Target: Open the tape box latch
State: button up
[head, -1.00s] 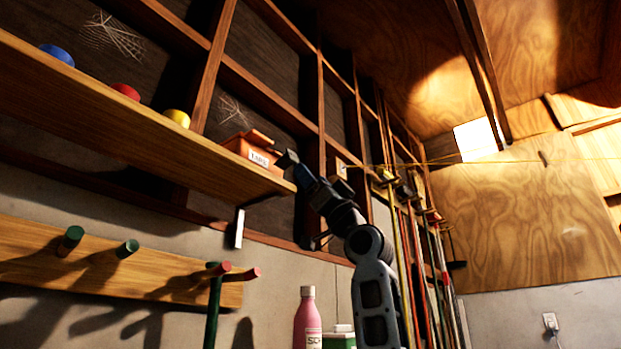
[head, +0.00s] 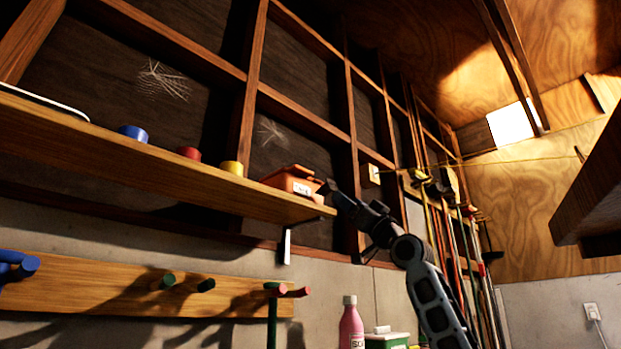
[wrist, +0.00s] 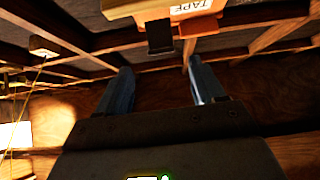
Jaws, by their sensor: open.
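The orange tape box (head: 285,181) sits at the right end of the wooden shelf, with a white label on its side. In the wrist view the tape box (wrist: 185,9) is at the top edge, its "TAPE" label partly cut off. A dark latch (wrist: 160,38) hangs from it, centred ahead of the gap between my fingers. My gripper (wrist: 160,84) is open, with nothing between its fingers. In the head view my gripper (head: 331,190) is close by the box's right side; I cannot tell whether they touch.
The shelf (head: 150,161) also holds a blue roll (head: 133,133), a red roll (head: 188,153) and a yellow roll (head: 232,167). Below are a peg rack (head: 130,283) and a pink bottle (head: 351,325). A dark wooden edge (head: 590,190) juts in at right.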

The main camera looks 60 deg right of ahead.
aim_at(333, 185)
jog(key=p+x, duration=0.2)
jog(key=x, duration=0.5)
jog(key=shift+w+r+p, duration=0.1)
jog(key=shift+w+p, duration=0.05)
jog(key=shift+p, duration=0.15)
jog(key=shift+w+r, duration=0.1)
jog(key=shift+w, duration=0.1)
jog(key=shift+c, duration=0.5)
jog(key=c, duration=1)
jog(key=shift+o, duration=0.2)
jog(key=shift+r+g+p, duration=0.5)
jog(key=shift+r+p, duration=0.05)
jog(key=shift+p, duration=0.25)
jog(key=shift+r+g+y+p, duration=0.25)
jog(key=shift+g+y+p, duration=0.05)
jog(key=shift+g+p, duration=0.6)
jog(key=shift+f, duration=0.1)
jog(key=o, duration=1.1)
jog(key=shift+c, duration=0.2)
